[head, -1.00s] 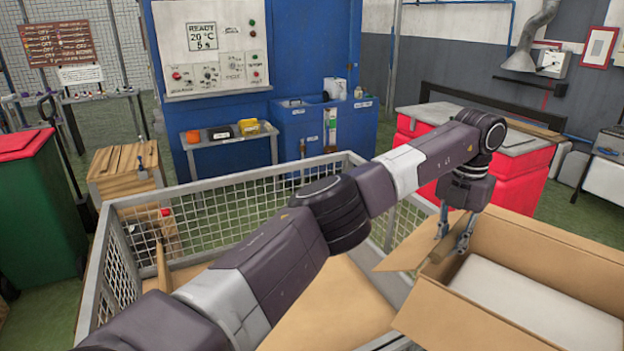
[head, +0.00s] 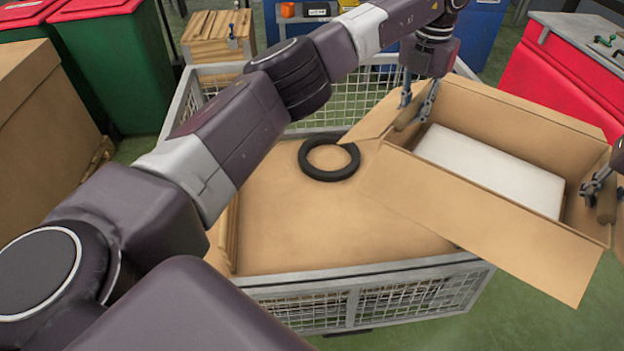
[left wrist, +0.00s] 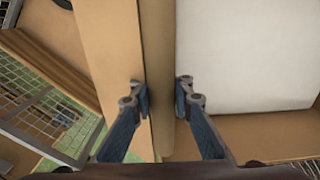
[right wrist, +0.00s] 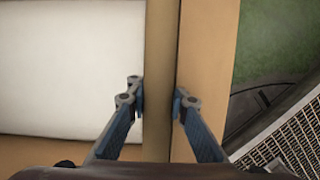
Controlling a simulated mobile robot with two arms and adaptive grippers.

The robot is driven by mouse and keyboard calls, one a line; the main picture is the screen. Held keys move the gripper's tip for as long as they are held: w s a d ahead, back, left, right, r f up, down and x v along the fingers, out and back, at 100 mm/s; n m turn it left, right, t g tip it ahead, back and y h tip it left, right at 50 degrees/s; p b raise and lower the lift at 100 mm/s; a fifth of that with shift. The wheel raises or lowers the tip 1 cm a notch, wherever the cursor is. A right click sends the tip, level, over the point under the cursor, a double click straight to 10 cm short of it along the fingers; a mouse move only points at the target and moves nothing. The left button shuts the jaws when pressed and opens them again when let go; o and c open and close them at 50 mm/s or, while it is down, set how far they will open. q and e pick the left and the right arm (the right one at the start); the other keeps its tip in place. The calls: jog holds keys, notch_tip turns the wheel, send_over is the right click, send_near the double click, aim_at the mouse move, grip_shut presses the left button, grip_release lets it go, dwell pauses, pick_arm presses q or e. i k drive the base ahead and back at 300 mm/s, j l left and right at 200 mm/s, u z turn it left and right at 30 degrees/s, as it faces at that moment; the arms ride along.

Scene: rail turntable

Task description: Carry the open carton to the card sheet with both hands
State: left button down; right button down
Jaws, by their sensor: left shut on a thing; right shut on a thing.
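The open carton (head: 480,215) is brown, with its flaps spread and a white block (head: 490,168) inside. It is held over the right part of a mesh cage. My left gripper (head: 417,103) is shut on the carton's left wall; the left wrist view shows this wall (left wrist: 156,60) between the fingers. My right gripper (head: 603,188) is shut on its right wall, which also shows in the right wrist view (right wrist: 160,60). A flat brown card surface (head: 320,225) lies in the cage, left of the carton. I cannot tell if it is the card sheet.
A black ring (head: 329,159) lies on the brown surface. The cage's grey rim (head: 360,278) runs around it. Green bins with red lids (head: 116,60) and a large brown box (head: 45,130) stand at left. A red cabinet (head: 560,70) stands at right.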

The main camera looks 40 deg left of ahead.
aim_at(342, 224)
jog(key=i+l+u, duration=0.15)
jog(key=u, duration=0.3)
jog(key=i+l+u, duration=0.15)
jog(key=u, duration=0.3)
jog(key=i+l+u, duration=0.1)
jog(key=l+u, duration=0.45)
jog(key=i+l, duration=0.05)
jog(key=l, duration=0.1)
